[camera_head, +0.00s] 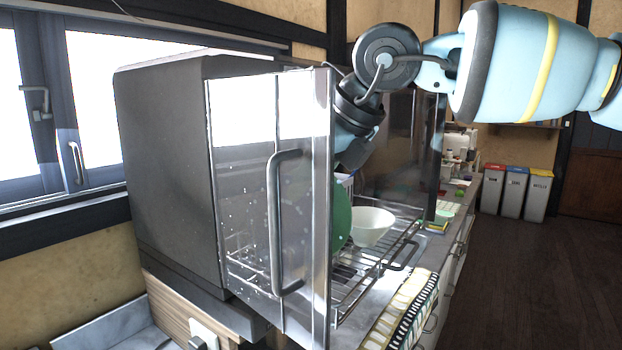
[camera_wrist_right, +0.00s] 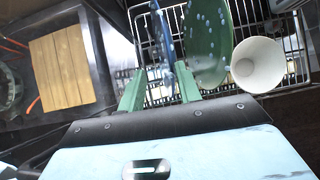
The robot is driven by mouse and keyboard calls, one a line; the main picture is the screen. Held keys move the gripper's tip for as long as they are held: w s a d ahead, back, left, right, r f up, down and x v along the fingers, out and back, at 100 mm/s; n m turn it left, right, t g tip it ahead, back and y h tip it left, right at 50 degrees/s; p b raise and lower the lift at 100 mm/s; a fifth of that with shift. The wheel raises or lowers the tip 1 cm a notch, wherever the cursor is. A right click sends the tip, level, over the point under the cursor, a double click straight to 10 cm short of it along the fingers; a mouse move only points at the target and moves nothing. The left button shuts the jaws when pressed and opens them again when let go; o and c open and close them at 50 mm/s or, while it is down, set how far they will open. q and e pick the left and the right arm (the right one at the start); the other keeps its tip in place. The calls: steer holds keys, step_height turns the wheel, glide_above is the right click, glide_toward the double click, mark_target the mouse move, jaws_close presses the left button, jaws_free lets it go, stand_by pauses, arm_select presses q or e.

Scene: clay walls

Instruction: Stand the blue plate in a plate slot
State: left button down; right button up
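The blue plate (camera_wrist_right: 163,38) shows nearly edge-on in the right wrist view, upright over the wire rack (camera_wrist_right: 145,25), just left of a green plate. My right gripper (camera_wrist_right: 160,88) has its two green fingers apart, with the plate's near edge in the gap between them. I cannot tell whether a finger touches it, or whether the plate sits fully in a slot. In the head view my right gripper (camera_head: 352,155) reaches down behind the glass door; its fingers and the blue plate are hidden there. My left gripper is not in view.
The green plate (camera_wrist_right: 208,42) stands in the rack, with a white bowl (camera_wrist_right: 258,65) to its right. The clear door (camera_head: 300,200) with its handle stands between the head camera and the rack. A wooden board (camera_wrist_right: 60,68) lies left. A striped cloth (camera_head: 405,305) hangs at the counter's edge.

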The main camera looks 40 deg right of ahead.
steer(key=v, duration=0.8)
steer(key=shift+w, duration=0.1)
stand_by(0.9)
steer(key=shift+f, duration=0.1)
